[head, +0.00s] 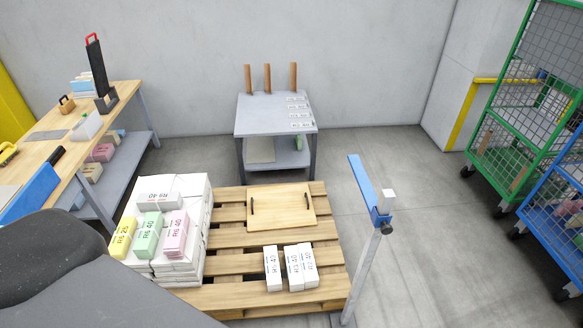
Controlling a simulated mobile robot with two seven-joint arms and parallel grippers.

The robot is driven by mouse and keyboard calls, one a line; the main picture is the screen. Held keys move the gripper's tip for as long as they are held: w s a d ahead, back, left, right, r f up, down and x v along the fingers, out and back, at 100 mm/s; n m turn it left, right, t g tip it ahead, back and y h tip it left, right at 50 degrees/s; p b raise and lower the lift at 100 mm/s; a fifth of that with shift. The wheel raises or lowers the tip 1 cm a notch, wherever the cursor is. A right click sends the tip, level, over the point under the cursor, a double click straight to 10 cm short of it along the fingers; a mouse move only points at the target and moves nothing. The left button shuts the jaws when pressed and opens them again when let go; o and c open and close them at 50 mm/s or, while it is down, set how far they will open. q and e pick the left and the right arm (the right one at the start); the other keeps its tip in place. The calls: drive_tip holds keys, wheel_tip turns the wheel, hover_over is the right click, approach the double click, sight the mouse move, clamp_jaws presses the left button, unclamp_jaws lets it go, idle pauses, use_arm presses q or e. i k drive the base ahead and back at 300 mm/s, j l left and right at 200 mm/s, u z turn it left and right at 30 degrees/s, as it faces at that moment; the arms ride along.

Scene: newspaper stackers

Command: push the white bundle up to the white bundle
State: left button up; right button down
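Several white bundles with dark print show. On the front right of the wooden pallet (225,298), one white bundle (272,270) stands alone on the left. A narrow gap parts it from two more white bundles, a middle one (293,268) and a right one (309,264), which stand close side by side. Neither of my grippers shows in the head view, and nothing visible touches the bundles.
The white stack (182,265) also carries yellow (123,238), green (149,235) and pink (174,233) bundles. A wooden board (281,210) with dark handles lies behind the loose bundles. A blue-topped post (362,180) stands at the pallet's right. A grey table (262,112) stands behind.

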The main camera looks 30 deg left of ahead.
sight(273, 276)
drive_tip(key=i+j+z, duration=0.15)
drive_tip(key=j, duration=0.3)
drive_tip(key=i+j+z, duration=0.15)
drive_tip(key=j, duration=0.3)
drive_tip(key=j+z, duration=0.15)
drive_tip(key=j, duration=0.35)
drive_tip(key=i+j+z, duration=0.15)
drive_tip(key=j, duration=0.35)
